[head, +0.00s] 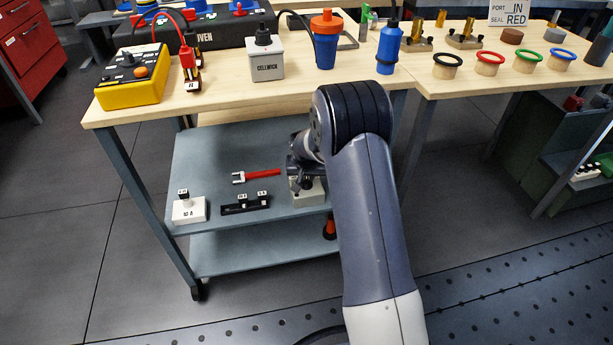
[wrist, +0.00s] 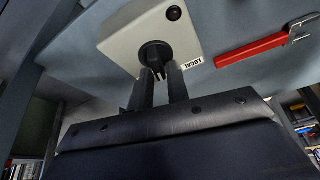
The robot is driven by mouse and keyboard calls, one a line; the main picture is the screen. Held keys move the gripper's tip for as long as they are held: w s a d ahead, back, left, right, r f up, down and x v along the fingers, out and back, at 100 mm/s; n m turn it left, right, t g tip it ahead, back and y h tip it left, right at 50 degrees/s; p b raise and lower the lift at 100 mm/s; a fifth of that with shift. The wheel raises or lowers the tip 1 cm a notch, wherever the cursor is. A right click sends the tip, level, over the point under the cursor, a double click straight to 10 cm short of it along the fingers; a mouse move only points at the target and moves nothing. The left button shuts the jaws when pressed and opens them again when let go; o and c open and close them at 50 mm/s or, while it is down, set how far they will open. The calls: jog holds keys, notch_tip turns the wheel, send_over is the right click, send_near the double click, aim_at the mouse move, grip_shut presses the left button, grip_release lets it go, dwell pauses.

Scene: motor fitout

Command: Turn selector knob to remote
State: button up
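The selector is a pale box with a black round knob (wrist: 156,55) on its face and a label reading LOCAL (wrist: 191,63) at one edge. In the head view the selector box (head: 311,193) sits on the grey shelf under the bench, partly hidden by my arm. My gripper (wrist: 161,74) is at the knob, its two fingers on either side of the knob's narrow ridge. A gap shows between the fingers, and they look open. Whether either finger touches the ridge I cannot tell. No REMOTE label is visible.
A red-handled wrench (wrist: 253,51) lies beside the box. A black strip with small blocks (head: 245,203) and a white block (head: 188,209) share the shelf (head: 215,150). The wooden bench top (head: 220,99) overhangs it, carrying several tools and connectors.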

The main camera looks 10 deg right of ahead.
grip_shut()
jog(key=shift+f+m+b, duration=0.1)
jog(key=shift+m+b, duration=0.2)
jog(key=shift+b, duration=0.1)
jog(key=shift+f+m+h+b, duration=0.1)
jog(key=shift+m+h+b, duration=0.4)
jog(key=shift+m+b, duration=0.4)
jog(key=shift+m+g+h+b, duration=0.5)
jog(key=shift+m+b, duration=0.55)
jog(key=shift+m, duration=0.85)
jog(key=shift+r, duration=0.2)
jog(key=shift+o, duration=1.9)
grip_release()
